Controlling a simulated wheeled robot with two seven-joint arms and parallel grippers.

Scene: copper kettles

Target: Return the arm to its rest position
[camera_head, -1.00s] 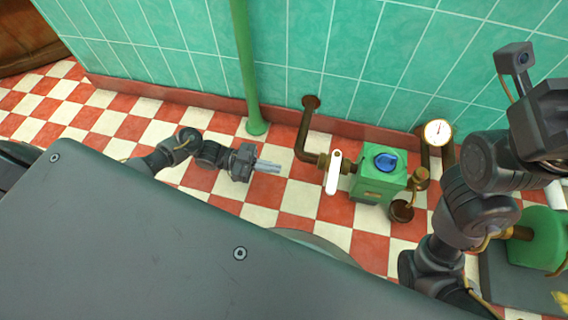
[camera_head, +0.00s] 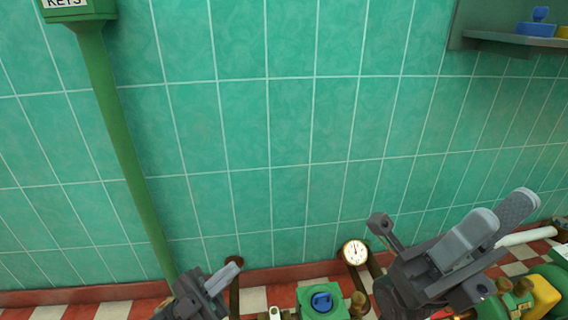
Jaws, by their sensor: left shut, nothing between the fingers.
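My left gripper (camera_head: 229,272) is dark grey with light grey fingers. It shows at the bottom, left of centre, with its fingers together and nothing between them. My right gripper (camera_head: 503,211) is at the lower right, raised in front of the tiled wall. Its two fingers point up and right with a gap between them, and I see nothing held there. The lower parts of both arms are cut off by the bottom edge.
A green box with a blue knob (camera_head: 321,301) stands at the bottom between the grippers. A round gauge (camera_head: 354,252) is left of my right gripper. A green post (camera_head: 127,150) rises at left. A shelf (camera_head: 515,40) with a blue item is at upper right.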

